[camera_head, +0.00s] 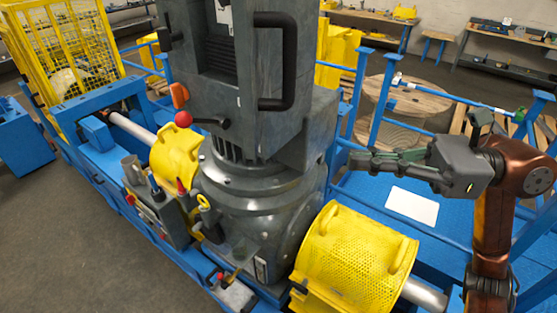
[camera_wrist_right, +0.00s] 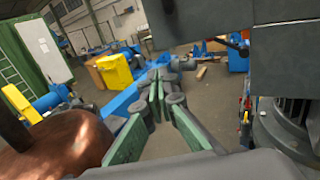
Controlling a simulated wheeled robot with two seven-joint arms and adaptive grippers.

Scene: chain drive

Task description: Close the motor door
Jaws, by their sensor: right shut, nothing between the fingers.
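The grey motor housing (camera_head: 250,110) stands upright in the middle of the head view. Its tall grey door panel (camera_head: 262,95) carries a black bar handle (camera_head: 290,62). I cannot tell how far the door stands open. My right gripper (camera_head: 362,160) is to the right of the housing, below the handle's height in the picture, fingers pointing left. It is shut, empty and apart from the door. In the right wrist view its fingertips (camera_wrist_right: 163,80) meet, and a grey panel (camera_wrist_right: 285,80) fills the right side. My left gripper is out of view.
Yellow perforated guards (camera_head: 350,255) cover the shaft on both sides of the motor. Blue railings (camera_head: 385,105) and a wooden cable drum (camera_head: 405,100) stand behind my right arm.

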